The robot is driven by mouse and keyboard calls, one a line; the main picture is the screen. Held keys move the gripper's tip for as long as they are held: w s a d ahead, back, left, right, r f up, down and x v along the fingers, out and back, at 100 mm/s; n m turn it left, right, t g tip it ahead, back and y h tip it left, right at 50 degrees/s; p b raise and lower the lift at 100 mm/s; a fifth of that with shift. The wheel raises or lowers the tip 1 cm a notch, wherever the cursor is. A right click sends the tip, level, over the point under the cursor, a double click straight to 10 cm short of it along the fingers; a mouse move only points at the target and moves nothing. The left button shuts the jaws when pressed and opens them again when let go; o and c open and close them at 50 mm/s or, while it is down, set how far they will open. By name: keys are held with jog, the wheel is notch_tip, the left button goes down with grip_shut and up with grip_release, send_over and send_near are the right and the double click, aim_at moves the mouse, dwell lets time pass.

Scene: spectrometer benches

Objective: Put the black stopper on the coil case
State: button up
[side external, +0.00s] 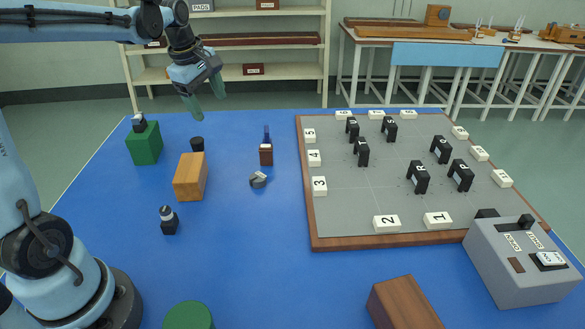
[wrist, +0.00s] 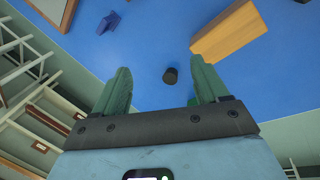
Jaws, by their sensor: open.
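The black stopper (side external: 197,144), a small dark cylinder, stands on the blue table behind an orange-tan wooden block (side external: 190,177). It also shows in the wrist view (wrist: 170,75), between and beyond my fingertips, with the tan block (wrist: 228,32) to its upper right. My gripper (side external: 209,104) is open and empty, with green fingers, in the air above the table's far edge and apart from the stopper. No label marks the coil case; I cannot tell whether it is the tan block, the green block (side external: 145,147) or the brown block (side external: 405,303).
A small dark item sits on the green block. A grey board (side external: 375,220) with black pieces and numbered tags fills the right. A grey instrument box (side external: 520,275) stands front right.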

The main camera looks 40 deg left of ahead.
jog(key=a+f+n+g+h, duration=0.1)
jog(key=a+f+n, duration=0.1)
jog(key=a+n, duration=0.4)
jog(key=a+f+n+g, duration=0.1)
jog(key=a+f+n, duration=0.2)
jog(key=a+n, duration=0.3)
send_over(196, 140)
jog(key=shift+m, duration=0.3)
jog(key=f, duration=0.6)
jog(key=shift+s+f, duration=0.2)
jog(key=shift+f, duration=0.1)
jog(key=shift+w+f, duration=0.2)
jog(key=shift+f, duration=2.45)
jog(key=c, duration=1.2)
jog(key=shift+r, duration=0.1)
